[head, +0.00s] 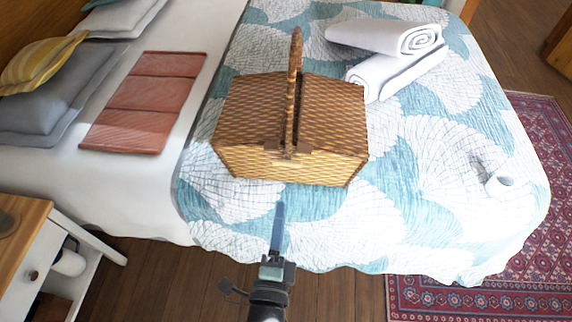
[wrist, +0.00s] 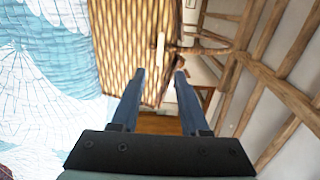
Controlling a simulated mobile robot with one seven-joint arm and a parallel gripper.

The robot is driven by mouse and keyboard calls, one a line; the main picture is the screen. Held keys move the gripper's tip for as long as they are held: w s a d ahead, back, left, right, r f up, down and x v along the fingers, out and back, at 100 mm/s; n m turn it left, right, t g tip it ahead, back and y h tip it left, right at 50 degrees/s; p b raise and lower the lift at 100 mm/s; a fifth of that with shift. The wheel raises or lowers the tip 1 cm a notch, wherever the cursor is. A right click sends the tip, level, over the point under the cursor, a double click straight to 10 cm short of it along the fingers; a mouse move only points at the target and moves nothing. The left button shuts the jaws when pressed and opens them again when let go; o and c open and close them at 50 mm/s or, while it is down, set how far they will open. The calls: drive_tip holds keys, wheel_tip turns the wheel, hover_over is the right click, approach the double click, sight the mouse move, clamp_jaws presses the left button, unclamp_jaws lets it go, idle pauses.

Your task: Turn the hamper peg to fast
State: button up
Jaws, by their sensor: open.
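The wicker hamper (head: 250,160) stands upright on the bed with its lid down and its hoop handle (head: 295,75) raised. A small dark fastening (head: 288,154) sits at the middle of its near side, at the lid edge; I cannot tell which way its peg is turned. My gripper (head: 280,207) is in front of that side, apart from it. In the wrist view, my gripper (wrist: 160,73) has its two fingers spread and empty, pointing at the hamper (wrist: 122,35). A pale upright wooden piece (wrist: 160,50), seemingly the peg, shows between and beyond the fingertips.
Rolled white towels (head: 385,60) lie behind the hamper to the right. A folded pink cloth (head: 145,103) lies at left. A nightstand (head: 40,245) stands at lower left. The quilt (head: 420,215) right of my gripper is clear.

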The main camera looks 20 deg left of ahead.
sight(287, 165)
drive_tip(key=x, duration=1.2)
drive_tip(key=shift+b, duration=0.35)
drive_tip(key=shift+s, duration=0.1)
clamp_jaws()
